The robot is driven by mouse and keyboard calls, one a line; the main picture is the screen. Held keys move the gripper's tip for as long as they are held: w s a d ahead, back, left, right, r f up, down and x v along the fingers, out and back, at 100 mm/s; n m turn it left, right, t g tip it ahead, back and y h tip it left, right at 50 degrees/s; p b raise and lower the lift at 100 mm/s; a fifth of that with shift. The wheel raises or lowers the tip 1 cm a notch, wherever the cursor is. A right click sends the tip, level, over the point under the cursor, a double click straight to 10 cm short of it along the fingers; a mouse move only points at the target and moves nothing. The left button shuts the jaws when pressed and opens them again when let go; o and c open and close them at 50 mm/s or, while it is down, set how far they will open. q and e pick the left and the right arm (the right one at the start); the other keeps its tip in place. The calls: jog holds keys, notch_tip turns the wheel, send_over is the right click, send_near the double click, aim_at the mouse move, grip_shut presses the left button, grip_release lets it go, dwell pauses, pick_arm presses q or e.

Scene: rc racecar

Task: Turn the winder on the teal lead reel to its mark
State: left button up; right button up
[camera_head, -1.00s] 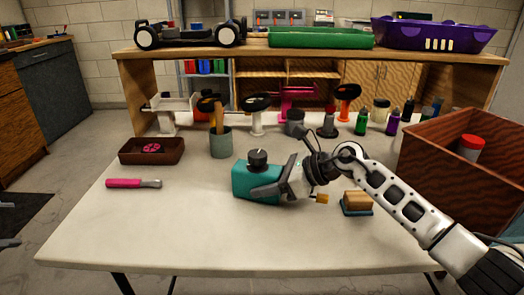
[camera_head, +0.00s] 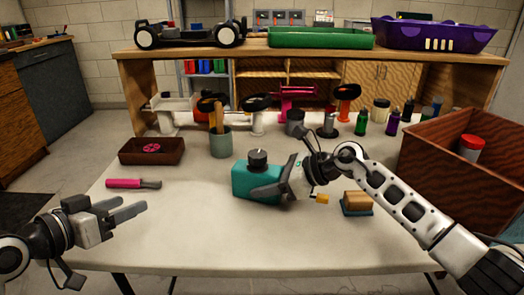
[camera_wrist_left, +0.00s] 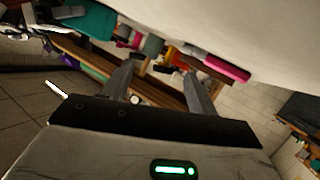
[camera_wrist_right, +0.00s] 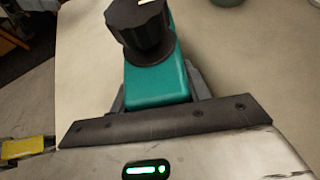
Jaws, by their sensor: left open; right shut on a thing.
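The teal lead reel (camera_head: 246,181) stands on the white table in the middle of the head view. Its black winder knob (camera_head: 257,160) is on top. My right gripper (camera_head: 270,191) is shut on the reel's body from the right. In the right wrist view the teal body (camera_wrist_right: 158,84) lies between the fingers, and the knob (camera_wrist_right: 139,28) shows a pale line on its top. The mark for the winder cannot be made out. My left gripper (camera_head: 132,209) is open and empty at the table's left front, apart from the reel.
A pink-handled tool (camera_head: 130,183) lies near my left gripper, with a brown tray (camera_head: 126,156) behind it. A grey-green cup (camera_head: 220,145) stands behind the reel. A brush-like block (camera_head: 357,202) and a brown box (camera_head: 440,180) are at right.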

pick_arm(q)
jog(key=d+r+n+t+h, duration=0.25)
jog(key=d+r+n, duration=0.4)
jog(key=d, duration=0.85)
jog(key=m, duration=1)
send_near(263, 151)
jog(key=shift+h, duration=0.25)
jog(key=x, duration=1)
jog(key=shift+w+a+f, duration=0.2)
jog(key=shift+w+f, duration=0.05)
jog(key=shift+w, duration=0.1)
jog(key=shift+c, duration=0.3)
jog(key=c, duration=0.9)
